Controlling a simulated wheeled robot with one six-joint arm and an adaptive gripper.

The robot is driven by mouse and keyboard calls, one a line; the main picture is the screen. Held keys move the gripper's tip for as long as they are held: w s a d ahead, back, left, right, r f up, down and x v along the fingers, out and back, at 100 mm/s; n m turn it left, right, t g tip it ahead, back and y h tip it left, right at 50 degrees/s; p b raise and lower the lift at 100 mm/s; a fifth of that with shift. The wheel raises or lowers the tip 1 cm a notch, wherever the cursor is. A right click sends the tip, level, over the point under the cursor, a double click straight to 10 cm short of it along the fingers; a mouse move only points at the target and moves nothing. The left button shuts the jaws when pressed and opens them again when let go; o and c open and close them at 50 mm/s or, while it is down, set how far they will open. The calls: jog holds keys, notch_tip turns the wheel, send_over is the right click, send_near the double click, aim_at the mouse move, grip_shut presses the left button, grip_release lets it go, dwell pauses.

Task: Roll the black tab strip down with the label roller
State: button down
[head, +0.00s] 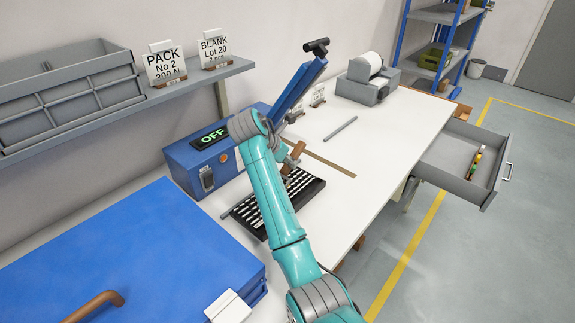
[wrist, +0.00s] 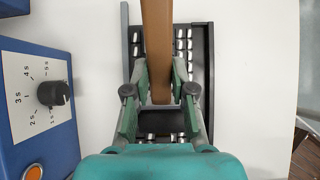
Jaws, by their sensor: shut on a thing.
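My gripper (wrist: 160,88) is shut on the brown handle of the label roller (wrist: 157,45). The handle stands between the two fingers over the keyboard block and also shows in the head view (head: 294,155). The roller's lower end is hidden.
A blue press (head: 215,160) with an OFF display and a raised arm stands beside the keyboard. A grey rod (head: 341,128) and a flat brown strip (head: 330,163) lie on the white bench (head: 385,145). An open drawer (head: 450,150) sticks out at right.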

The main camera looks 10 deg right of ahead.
jog(key=shift+r, duration=3.15)
